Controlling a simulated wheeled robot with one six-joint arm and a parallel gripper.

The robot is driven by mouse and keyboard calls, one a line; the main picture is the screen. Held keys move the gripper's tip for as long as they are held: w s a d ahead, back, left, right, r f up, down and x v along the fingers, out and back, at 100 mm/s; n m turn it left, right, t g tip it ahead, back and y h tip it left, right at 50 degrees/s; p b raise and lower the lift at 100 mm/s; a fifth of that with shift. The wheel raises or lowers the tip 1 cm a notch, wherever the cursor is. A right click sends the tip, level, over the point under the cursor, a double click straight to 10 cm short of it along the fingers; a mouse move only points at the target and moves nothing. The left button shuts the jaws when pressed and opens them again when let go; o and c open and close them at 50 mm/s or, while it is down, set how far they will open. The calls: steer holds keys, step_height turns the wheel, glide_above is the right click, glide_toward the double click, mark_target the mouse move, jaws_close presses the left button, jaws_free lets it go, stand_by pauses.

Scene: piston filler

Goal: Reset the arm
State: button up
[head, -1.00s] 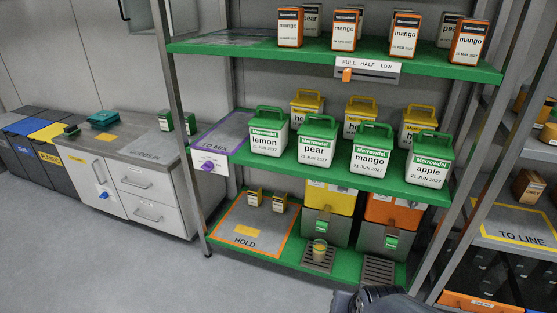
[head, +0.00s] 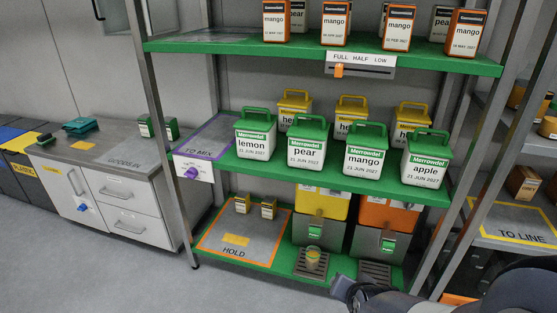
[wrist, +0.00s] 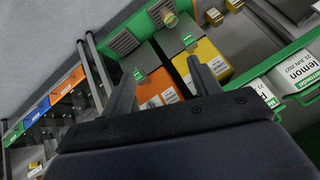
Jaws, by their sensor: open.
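My gripper (wrist: 164,70) is open in the wrist view, its two fingers spread with nothing held between them. Beyond the fingers in that view are the orange dispenser (wrist: 155,90) and the yellow dispenser (wrist: 208,60). In the head view my arm comes in at the bottom right, and the dark end of my gripper (head: 345,288) shows in front of the rack's lowest shelf. The fingers are hard to make out there.
A green-shelved rack (head: 300,172) holds cartons above and lidded tubs, such as the lemon tub (head: 256,135), in the middle. A cup (head: 313,257) stands on a drip grate. A TO LINE shelf (head: 510,222) is at right. Open floor (head: 120,275) lies at left.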

steer(key=shift+w+d+r+m+t+h+b, duration=0.1)
steer(key=shift+w+d+r+m+t+b, duration=0.25)
steer(key=shift+w, duration=0.4)
steer(key=shift+w+d+r+m+t+h+b, duration=0.1)
steer(key=shift+w+d+r+m+t+b, duration=0.2)
steer(key=shift+w, duration=0.4)
steer(key=shift+w+d+r+m+t+h+b, duration=0.15)
steer(key=shift+w+d+t+b, duration=0.3)
steer(key=shift+w, duration=0.3)
steer(key=shift+a, duration=0.15)
